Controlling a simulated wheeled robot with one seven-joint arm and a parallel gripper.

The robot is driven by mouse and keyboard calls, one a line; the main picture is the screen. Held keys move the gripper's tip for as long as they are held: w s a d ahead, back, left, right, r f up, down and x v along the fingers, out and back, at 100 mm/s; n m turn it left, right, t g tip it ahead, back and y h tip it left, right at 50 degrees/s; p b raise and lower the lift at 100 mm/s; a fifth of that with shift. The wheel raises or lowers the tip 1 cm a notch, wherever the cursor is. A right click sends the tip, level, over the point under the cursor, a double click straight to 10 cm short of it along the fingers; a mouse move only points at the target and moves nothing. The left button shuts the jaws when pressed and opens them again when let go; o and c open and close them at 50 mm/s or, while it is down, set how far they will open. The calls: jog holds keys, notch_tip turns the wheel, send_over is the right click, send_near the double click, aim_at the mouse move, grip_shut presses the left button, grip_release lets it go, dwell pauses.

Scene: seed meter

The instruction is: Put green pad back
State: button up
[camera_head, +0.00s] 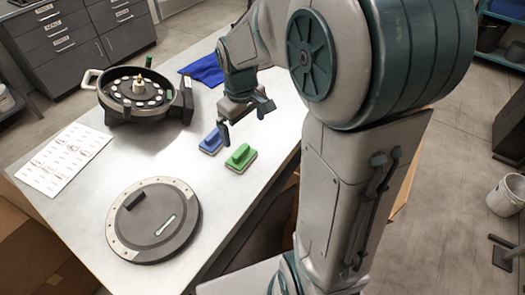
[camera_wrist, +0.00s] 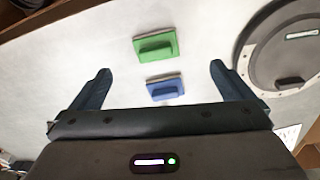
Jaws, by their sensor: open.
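The green pad (camera_head: 240,157) lies on the light table (camera_head: 92,215), a block with a raised grip on top. The blue pad (camera_head: 212,141) lies close beside it, to its upper left. In the wrist view the green pad (camera_wrist: 155,46) is farther out than the blue pad (camera_wrist: 165,88). My gripper (camera_head: 245,116) is open and empty, above the table near the blue pad. In the wrist view its two fingers (camera_wrist: 160,80) are spread wide, with both pads seen between them and touching neither.
A round grey disc (camera_head: 154,220) with a handle lies at the table's front. The seed meter housing (camera_head: 139,92), with a ring of white discs, stands at the back left. A printed sheet (camera_head: 64,158) lies at the left edge, and a blue cloth (camera_head: 205,70) behind my gripper.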

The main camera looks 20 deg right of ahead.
jog(key=s+r+m+t, duration=0.1)
jog(key=s+r+m, duration=0.1)
jog(key=s, duration=0.6)
jog(key=s+r+m+t, duration=0.1)
jog(key=s+r+m, duration=0.2)
jog(key=s, duration=0.5)
jog(key=shift+t, duration=0.3)
